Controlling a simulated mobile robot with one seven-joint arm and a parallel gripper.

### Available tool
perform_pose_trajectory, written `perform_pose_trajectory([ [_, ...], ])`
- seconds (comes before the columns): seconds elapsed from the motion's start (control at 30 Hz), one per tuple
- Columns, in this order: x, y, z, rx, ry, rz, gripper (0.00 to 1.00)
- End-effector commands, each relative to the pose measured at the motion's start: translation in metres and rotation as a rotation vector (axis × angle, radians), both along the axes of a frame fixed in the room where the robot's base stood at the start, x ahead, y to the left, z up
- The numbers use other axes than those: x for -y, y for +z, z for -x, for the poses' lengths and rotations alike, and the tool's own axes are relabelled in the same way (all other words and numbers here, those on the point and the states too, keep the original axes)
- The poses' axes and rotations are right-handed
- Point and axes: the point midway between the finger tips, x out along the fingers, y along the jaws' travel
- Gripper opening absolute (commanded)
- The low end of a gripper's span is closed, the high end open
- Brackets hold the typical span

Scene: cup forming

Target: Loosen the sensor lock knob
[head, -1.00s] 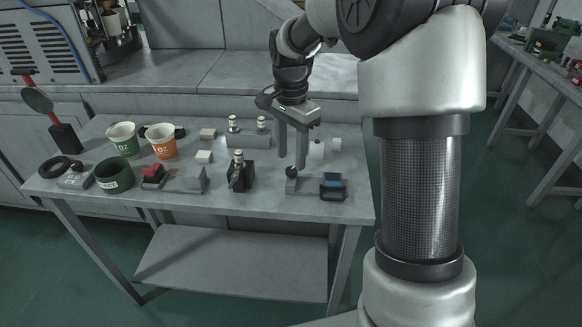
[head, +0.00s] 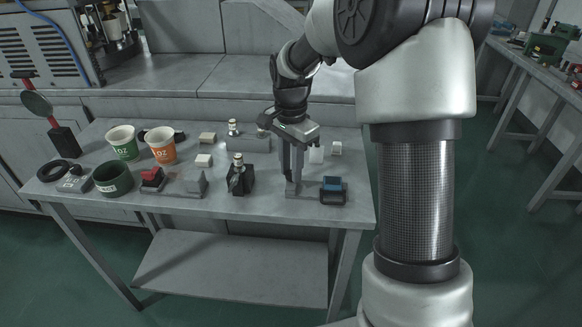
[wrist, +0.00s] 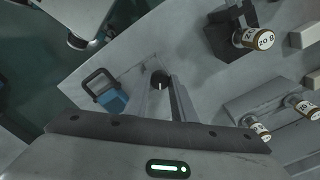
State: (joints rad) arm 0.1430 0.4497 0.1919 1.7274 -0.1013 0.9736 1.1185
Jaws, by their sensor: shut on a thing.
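The sensor fixture is a low grey base (head: 308,194) at the front right of the table, with a black and blue block (head: 333,190) at its right end. This block also shows in the wrist view (wrist: 107,95). The dark round knob (wrist: 158,78) stands at the other end of the base. My gripper (head: 293,186) reaches down over that end, its fingers close together and shut on the knob. In the head view the fingers hide the knob. In the wrist view the knob shows at the fingertips, with a light line across it.
To the left stand a black block with a small labelled weight (head: 239,174), a grey fixture with a red part (head: 152,178), a dark green ring (head: 113,179) and two paper cups (head: 163,144). The table's front edge is close.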

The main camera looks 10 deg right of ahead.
Motion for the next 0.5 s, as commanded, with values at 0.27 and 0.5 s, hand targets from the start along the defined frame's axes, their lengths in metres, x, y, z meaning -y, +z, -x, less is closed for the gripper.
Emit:
perform_pose_trajectory([
  [0.27, -0.0001, 0.0018, 0.0002, -0.001, 0.075, -0.001, 0.01],
  [0.5, 0.0001, 0.0025, 0.0006, -0.002, 0.249, -0.001, 0.01],
])
